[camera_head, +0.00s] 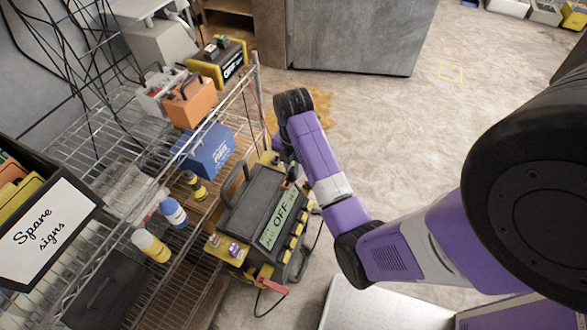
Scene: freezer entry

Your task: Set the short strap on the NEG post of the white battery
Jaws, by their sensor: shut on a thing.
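The white battery (158,92) stands on the upper wire shelf at the left, close beside an orange battery (190,103) that hides part of it. Its posts are too small to tell apart, so I cannot tell which is NEG. My arm reaches from the right and bends up to a black wrist joint near the shelf's right edge. I cannot make out the short strap.
A blue battery (205,148) and a yellow-and-black one (219,63) share the wire shelf (250,92). A black-and-yellow charger reading OFF (262,215) stands near my arm. Bottles (172,211) and a "Spare signs" box (48,232) are at lower left. Floor (400,130) is clear right of the shelf.

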